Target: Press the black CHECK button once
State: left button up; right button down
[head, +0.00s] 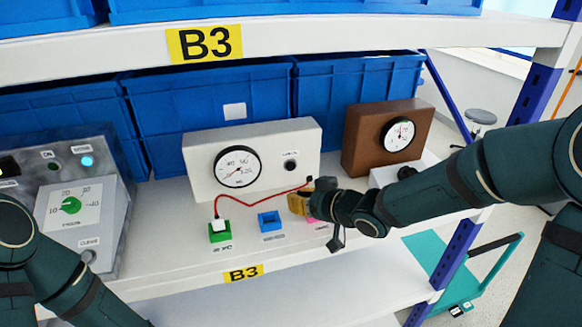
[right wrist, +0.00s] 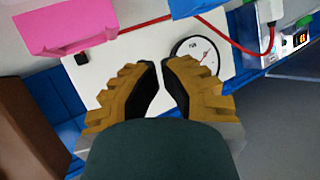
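A white panel box (head: 268,186) stands on the shelf with a round gauge at its left. A round black button (head: 291,166) sits on its face, right of the gauge, under a label too small to read. My right gripper (head: 292,203), with yellow fingers, is in front of the box, below and slightly right of the button. In the right wrist view, my right gripper (right wrist: 161,66) points at the white panel (right wrist: 125,45), with a narrow gap between its fingertips and nothing held. The button is not visible there, perhaps behind the fingers. My left gripper is out of view.
A red cable (head: 262,203) runs past my right gripper to a green block (head: 219,233). A blue block (head: 270,221) and a pink block (head: 316,222) lie near. A brown gauge box (head: 362,137) stands right; a grey control box (head: 95,165) stands left. An upper shelf (head: 330,38) hangs above.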

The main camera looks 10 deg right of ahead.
aim_at(291, 166)
jog(key=w+p, duration=0.1)
jog(key=w, duration=0.5)
jog(key=shift+w+a+r, duration=0.1)
jog(key=shift+w, duration=0.15)
jog(key=shift+w+p, duration=0.35)
jog(key=shift+w, duration=0.35)
jog(key=c, duration=1.7)
grip_release()
jog(key=shift+w, duration=0.2)
grip_shut()
jog(key=shift+w+p, duration=0.2)
jog(key=shift+p, duration=0.1)
jog(key=shift+w, duration=0.4)
jog(key=shift+s, duration=0.8)
jog(key=shift+s, duration=0.1)
